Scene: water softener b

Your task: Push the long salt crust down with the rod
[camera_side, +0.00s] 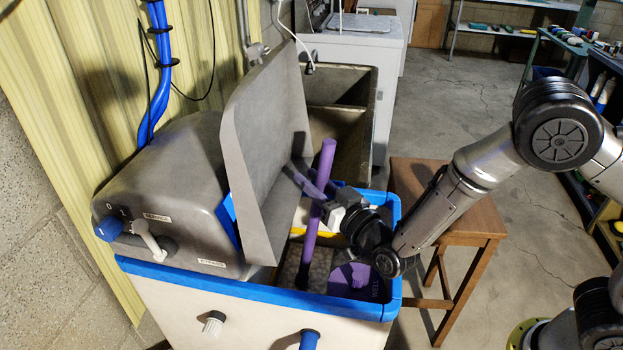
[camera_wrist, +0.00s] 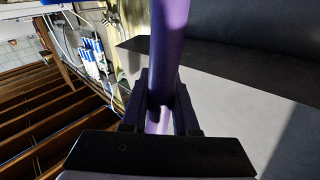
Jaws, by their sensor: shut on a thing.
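My gripper (camera_side: 322,211) is shut on the purple rod (camera_side: 327,160) and holds it nearly upright over the open tank, its top leaning slightly right. In the wrist view the rod (camera_wrist: 168,45) stands between the two dark fingers (camera_wrist: 160,108). The rod's dark lower end reaches down inside the blue-rimmed tank (camera_side: 250,293). A pale grey, speckled surface (camera_side: 288,266), probably the salt crust, shows in the tank beside the rod's lower end. I cannot tell whether the rod touches it. The front wall hides the tank's depth.
A purple capped part (camera_side: 350,279) sits in the tank's right corner. The raised grey lid (camera_side: 262,150) stands close left of the rod. The grey softener head (camera_side: 165,195) is further left. A sink (camera_side: 345,115) is behind, and a wooden stool (camera_side: 465,222) is at right.

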